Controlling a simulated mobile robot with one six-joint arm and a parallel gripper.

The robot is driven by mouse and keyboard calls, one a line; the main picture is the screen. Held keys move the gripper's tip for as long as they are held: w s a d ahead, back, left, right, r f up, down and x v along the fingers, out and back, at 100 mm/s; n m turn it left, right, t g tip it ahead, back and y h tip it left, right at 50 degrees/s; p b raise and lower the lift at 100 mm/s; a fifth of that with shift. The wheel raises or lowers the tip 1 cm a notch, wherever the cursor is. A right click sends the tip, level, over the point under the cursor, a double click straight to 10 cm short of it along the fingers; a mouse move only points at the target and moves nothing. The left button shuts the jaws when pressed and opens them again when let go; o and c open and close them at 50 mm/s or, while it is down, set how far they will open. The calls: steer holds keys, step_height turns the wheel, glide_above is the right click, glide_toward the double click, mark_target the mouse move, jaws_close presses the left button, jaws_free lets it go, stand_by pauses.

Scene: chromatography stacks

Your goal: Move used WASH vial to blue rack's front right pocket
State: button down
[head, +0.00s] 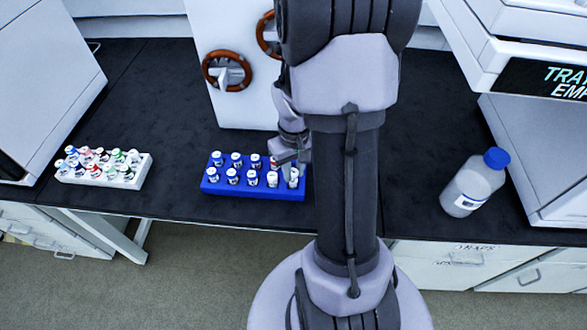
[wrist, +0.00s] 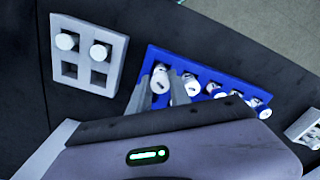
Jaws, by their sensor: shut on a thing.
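The blue rack (head: 253,193) stands on the black bench and holds two rows of white-capped vials. My gripper (head: 291,168) is over its right end. In the wrist view my gripper (wrist: 164,92) has its fingers on both sides of a white-capped vial (wrist: 160,76) and is shut on it. This vial is at the end of the blue rack (wrist: 148,62), and in the head view it shows at the front right corner (head: 293,179). Its label is not readable, and I cannot tell whether it is fully seated. My arm hides part of the rack's right end.
A grey rack (wrist: 83,88) beside the blue one has two white-capped vials and two empty pockets. A white rack (head: 137,176) of mixed-cap vials stands at left. A blue-capped bottle (head: 474,184) stands at right. The bench's front edge is close to the blue rack.

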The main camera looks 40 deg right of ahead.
steer(key=shift+f, duration=0.5)
steer(key=shift+b, duration=0.3)
steer(key=shift+f+b, duration=0.35)
steer(key=shift+f, duration=0.15)
steer(key=c, duration=0.7)
jaws_free()
